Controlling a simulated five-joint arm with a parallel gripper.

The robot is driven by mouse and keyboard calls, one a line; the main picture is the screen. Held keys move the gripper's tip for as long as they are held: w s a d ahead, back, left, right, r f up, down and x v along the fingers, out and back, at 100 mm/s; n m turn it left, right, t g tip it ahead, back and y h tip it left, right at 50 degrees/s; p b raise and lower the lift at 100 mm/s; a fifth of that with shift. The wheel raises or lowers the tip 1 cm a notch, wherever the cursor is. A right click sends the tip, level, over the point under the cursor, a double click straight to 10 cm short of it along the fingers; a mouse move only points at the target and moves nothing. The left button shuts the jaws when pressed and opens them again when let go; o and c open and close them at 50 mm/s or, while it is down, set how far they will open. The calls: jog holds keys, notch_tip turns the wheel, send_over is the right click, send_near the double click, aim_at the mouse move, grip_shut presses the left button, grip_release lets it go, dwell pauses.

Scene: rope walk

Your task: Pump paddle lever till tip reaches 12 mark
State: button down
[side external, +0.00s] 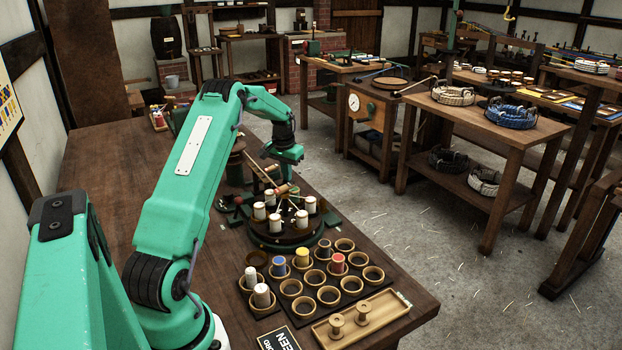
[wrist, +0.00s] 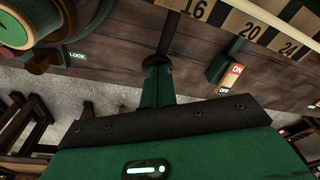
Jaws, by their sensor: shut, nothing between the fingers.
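My gripper (wrist: 157,65) is shut and empty in the wrist view, its dark tip close to a thin dark rod (wrist: 173,32) that runs up out of the picture. I cannot tell whether they touch or whether this rod is the paddle lever. A pale scale (wrist: 250,24) with dark blocks shows 16, 20 and 24. The 12 mark and the lever's tip are not in view. In the side view my gripper (side external: 287,153) is above the bench, near thin rods with a wooden handle (side external: 283,189). Its fingertips cannot be made out there.
An ON/OFF switch (wrist: 231,78) and a LOCK label (wrist: 77,57) sit near the scale. In the side view a round stand (side external: 284,238) with white spools is in front of my gripper. A rack of cups (side external: 328,295) and a wooden tray (side external: 362,320) lie nearer.

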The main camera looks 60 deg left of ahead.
jog(key=shift+f, duration=0.6)
dwell(0.9)
jog(key=shift+r, duration=0.15)
jog(key=shift+s+r, duration=0.15)
jog(key=shift+r, duration=2.9)
